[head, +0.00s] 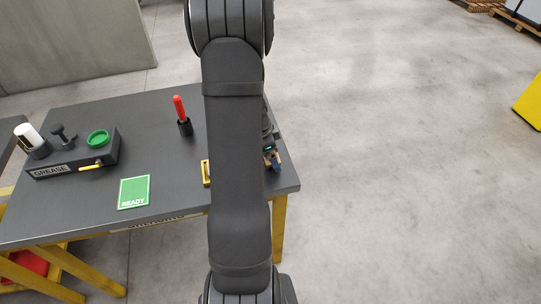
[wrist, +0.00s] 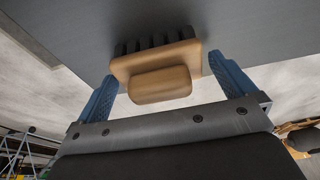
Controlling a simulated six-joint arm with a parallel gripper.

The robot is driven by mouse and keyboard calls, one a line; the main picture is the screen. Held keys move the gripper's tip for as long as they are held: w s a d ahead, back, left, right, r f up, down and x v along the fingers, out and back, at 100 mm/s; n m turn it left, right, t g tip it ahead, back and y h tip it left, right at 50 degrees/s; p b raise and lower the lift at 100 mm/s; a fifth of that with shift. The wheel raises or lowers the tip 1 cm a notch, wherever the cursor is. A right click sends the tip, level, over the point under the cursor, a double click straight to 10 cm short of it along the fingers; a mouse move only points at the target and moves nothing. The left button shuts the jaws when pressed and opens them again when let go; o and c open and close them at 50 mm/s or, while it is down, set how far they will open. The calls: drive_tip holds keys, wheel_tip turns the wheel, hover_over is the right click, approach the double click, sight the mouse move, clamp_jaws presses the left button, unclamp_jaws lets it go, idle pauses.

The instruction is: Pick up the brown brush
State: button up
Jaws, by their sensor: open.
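The brown brush (wrist: 160,84) has a tan wooden body with a raised block-like grip and dark bristles. In the wrist view its bristles face the grey table top. My gripper (wrist: 162,68) is open, with one blue finger on each side of the brush. The right finger is close to the brush's edge; I cannot tell whether either finger touches it. In the head view a small brown part of the brush (head: 278,159) shows near the table's right edge, beside a blue fingertip. My arm hides most of the gripper and brush there.
The grey table (head: 90,215) holds a grease station (head: 72,158) with a green ring (head: 98,138) at the left. A red-handled tool (head: 180,108) stands in a dark holder. A green READY card (head: 134,192) lies near the front.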

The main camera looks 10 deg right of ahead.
drive_tip(key=shift+d+f, duration=0.1)
drive_tip(key=shift+f, duration=0.2)
drive_tip(key=shift+c, duration=0.4)
drive_tip(key=c, duration=0.9)
drive_tip(key=shift+r, duration=0.1)
drive_tip(key=shift+r, duration=0.5)
drive_tip(key=r, duration=0.2)
drive_tip(key=s+d+r, duration=0.1)
drive_tip(key=shift+r, duration=0.35)
drive_tip(key=s+d+r, duration=0.4)
drive_tip(key=s, duration=0.1)
drive_tip(key=s+d+r, duration=0.2)
drive_tip(key=s, duration=0.1)
drive_tip(key=shift+d, duration=0.25)
